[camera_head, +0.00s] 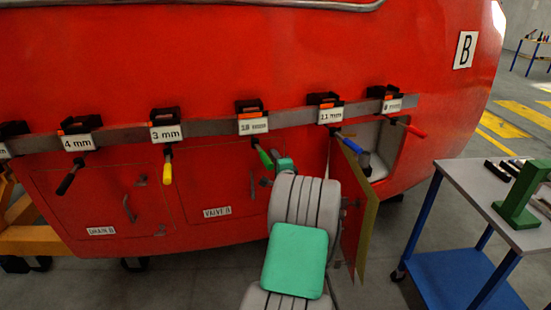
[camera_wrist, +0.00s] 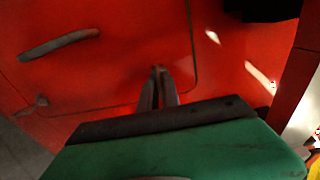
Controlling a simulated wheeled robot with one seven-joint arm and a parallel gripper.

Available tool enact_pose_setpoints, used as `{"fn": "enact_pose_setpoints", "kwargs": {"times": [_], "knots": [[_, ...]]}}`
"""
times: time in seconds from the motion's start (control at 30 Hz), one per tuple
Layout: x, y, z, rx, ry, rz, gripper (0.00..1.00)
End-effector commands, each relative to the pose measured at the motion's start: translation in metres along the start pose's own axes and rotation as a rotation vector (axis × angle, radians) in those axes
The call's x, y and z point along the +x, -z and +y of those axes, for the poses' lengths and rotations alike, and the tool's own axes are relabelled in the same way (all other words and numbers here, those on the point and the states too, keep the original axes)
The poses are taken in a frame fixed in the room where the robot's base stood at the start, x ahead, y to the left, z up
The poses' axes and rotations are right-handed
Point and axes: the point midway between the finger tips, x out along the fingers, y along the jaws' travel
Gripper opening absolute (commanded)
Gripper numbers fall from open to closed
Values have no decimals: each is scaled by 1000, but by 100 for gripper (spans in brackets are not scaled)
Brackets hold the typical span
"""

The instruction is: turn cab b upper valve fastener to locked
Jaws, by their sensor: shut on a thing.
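The closed valve panel (camera_head: 205,180) of cab B is red, with a "VALVE B" label (camera_head: 217,211) low on it. In the wrist view the red panel (camera_wrist: 110,75) fills most of the picture, with a grey handle (camera_wrist: 58,45) at left and a small grey fastener (camera_wrist: 36,106) lower left. My gripper (camera_wrist: 157,72) is at the panel near its rounded corner, with its fingertips close together, shut on the upper valve fastener. The fingers hide the fastener, so its angle cannot be read. In the head view my arm hides much of this area.
A grey rail (camera_head: 205,128) above carries several labelled hanging tools; the green-handled one (camera_head: 263,157) hangs close to my gripper. An open yellowish door (camera_head: 362,215) stands right of my arm. A tool table (camera_head: 485,185) stands at right. The drain panel (camera_head: 95,195) is at left.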

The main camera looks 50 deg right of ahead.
Motion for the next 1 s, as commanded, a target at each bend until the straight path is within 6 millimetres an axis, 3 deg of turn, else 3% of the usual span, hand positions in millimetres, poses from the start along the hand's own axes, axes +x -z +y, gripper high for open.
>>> {"fn": "enact_pose_setpoints", "kwargs": {"times": [0.23, 0.27, 0.5, 0.77, 0.87, 1.0], "knots": [[0, 1, 0, 1, 0, 1, 0], [0, 1, 0, 1, -1, 1, 8], [0, 0, 0, 0, 0, 1, 28], [-1, 0, 0, 0, 0, 1, 28], [-12, 1, 1, 1, -1, 2, 28], [-40, 2, 1, 1, 1, 4, 28]]}}
